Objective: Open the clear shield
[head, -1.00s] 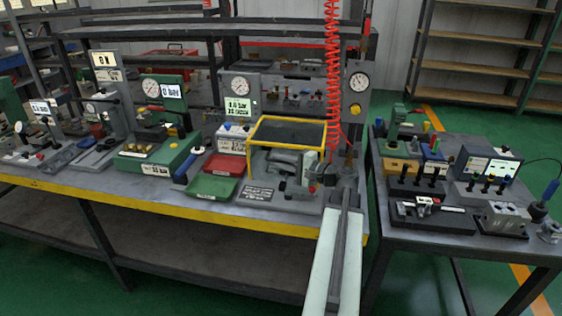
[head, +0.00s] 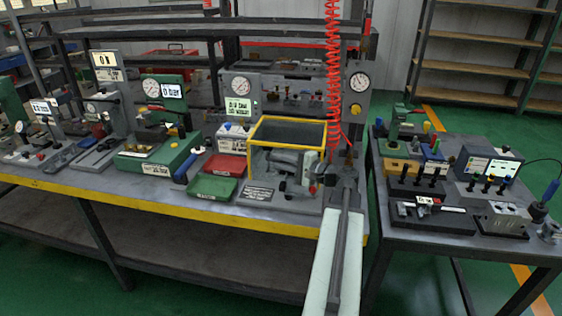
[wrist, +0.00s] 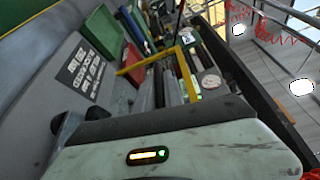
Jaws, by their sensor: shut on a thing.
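The clear shield (head: 288,118) is a see-through box with a yellow frame over a grey valve fixture (head: 287,158) on the bench. Its yellow frame also crosses the middle of the wrist view (wrist: 187,74). My gripper (wrist: 160,84) reaches up to the yellow frame in the wrist view, its dark fingers close together and shut on the shield. The exact contact is hard to make out. In the head view my arm comes from the bottom to the shield's right side, and the fingertips cannot be told apart there.
A red tray (head: 225,165) and a green tray (head: 212,187) lie left of the shield, with a dark label plate (head: 257,193) in front. A gauge panel (head: 242,92) stands behind. A red coiled hose (head: 333,70) hangs at the right. A second table (head: 440,225) stands right of the bench.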

